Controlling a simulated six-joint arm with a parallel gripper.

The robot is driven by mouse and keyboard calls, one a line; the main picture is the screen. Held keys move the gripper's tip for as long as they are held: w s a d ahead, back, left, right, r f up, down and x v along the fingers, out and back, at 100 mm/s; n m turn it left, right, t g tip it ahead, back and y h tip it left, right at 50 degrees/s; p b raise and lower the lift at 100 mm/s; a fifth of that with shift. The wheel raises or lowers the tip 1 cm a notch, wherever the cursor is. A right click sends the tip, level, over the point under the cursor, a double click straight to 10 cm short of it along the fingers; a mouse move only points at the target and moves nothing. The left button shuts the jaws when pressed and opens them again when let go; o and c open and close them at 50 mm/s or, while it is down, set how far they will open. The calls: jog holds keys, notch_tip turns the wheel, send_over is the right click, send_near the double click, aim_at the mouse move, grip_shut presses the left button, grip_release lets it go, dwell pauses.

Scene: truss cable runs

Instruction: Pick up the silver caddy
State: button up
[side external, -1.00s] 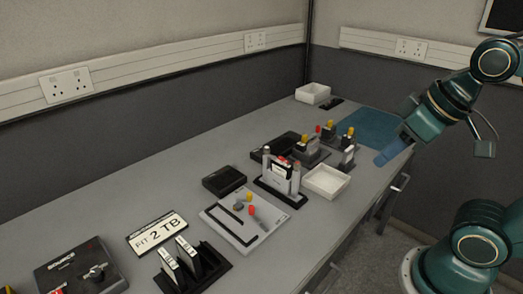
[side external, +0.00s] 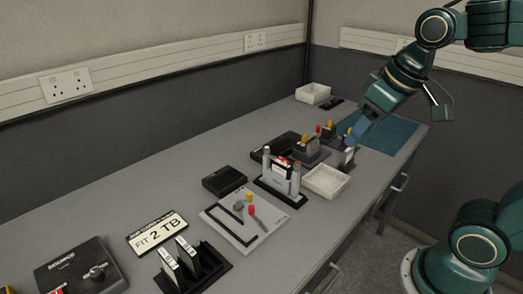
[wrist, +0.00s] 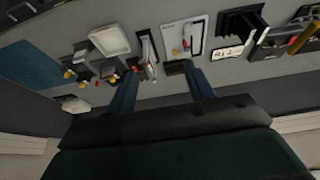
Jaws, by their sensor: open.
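Several slim silver-grey pieces are in view, and I cannot tell for sure which is the silver caddy. Two slim silver caddies (side external: 187,252) stand upright in a black rack (side external: 215,262) at the near end of the bench. Another silver-grey piece stands in a black stand (side external: 279,178) mid-bench, and a small grey upright block (side external: 347,158) is farther back. My gripper (side external: 357,133) is open above the far part of the bench, close to that block in the picture. In the wrist view my gripper (wrist: 159,70) shows two parted blue fingers with nothing held between them.
A white tray (side external: 326,182) sits near the front edge, and another white bin (side external: 313,93) at the back. A black box (side external: 224,180), a grey board (side external: 222,222) with coloured pieces and a "FIT 2 TB" sign (side external: 157,231) lie along the bench. A blue mat (side external: 395,133) is at right.

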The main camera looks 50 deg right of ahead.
jog(key=w+d+g, duration=0.1)
jog(key=w, duration=0.6)
jog(key=g, duration=0.3)
send_near(281, 162)
jog(key=shift+a, duration=0.15)
jog(key=shift+w+f+g, duration=0.25)
jog(key=shift+f+g, duration=0.05)
jog(key=shift+f, duration=0.25)
jog(key=shift+f, duration=0.1)
jog(key=shift+f, duration=4.2)
jog(key=shift+s+f, duration=0.1)
jog(key=shift+f, duration=2.5)
